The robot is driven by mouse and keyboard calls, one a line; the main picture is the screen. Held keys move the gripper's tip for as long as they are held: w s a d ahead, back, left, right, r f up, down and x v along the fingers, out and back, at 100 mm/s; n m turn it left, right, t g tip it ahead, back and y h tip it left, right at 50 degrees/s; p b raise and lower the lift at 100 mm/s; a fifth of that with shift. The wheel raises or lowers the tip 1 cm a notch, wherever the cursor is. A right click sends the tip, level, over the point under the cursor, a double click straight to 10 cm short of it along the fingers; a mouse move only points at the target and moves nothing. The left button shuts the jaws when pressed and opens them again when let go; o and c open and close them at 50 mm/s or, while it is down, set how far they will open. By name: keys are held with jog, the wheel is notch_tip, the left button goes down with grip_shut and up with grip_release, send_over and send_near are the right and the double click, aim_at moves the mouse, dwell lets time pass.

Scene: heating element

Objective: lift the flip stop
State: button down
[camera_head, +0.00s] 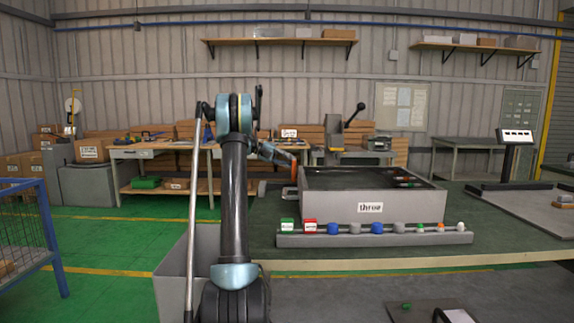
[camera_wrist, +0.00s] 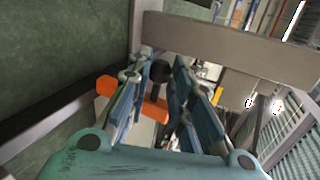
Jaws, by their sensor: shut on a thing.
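The flip stop appears to be the orange piece (camera_wrist: 107,86) with a dark round-headed stem, seen in the wrist view. My gripper (camera_wrist: 163,72) has its blue finger pads on both sides of the stem and is shut on it. The orange part runs behind the fingers, so its middle is partly hidden. It is close to the wall of a grey tray. In the head view my arm reaches toward the tray's left side, and the fingers and the stop are too small and covered to make out clearly.
A grey bin (camera_head: 173,285) stands left of my arm, and a blue cage (camera_head: 50,240) further left.

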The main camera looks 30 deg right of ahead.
jog(key=c, duration=1.7)
grip_release()
jog(key=shift+w+a, duration=0.1)
jog(key=shift+w, duration=0.1)
jog(key=shift+s, duration=0.1)
jog(key=v, duration=1.2)
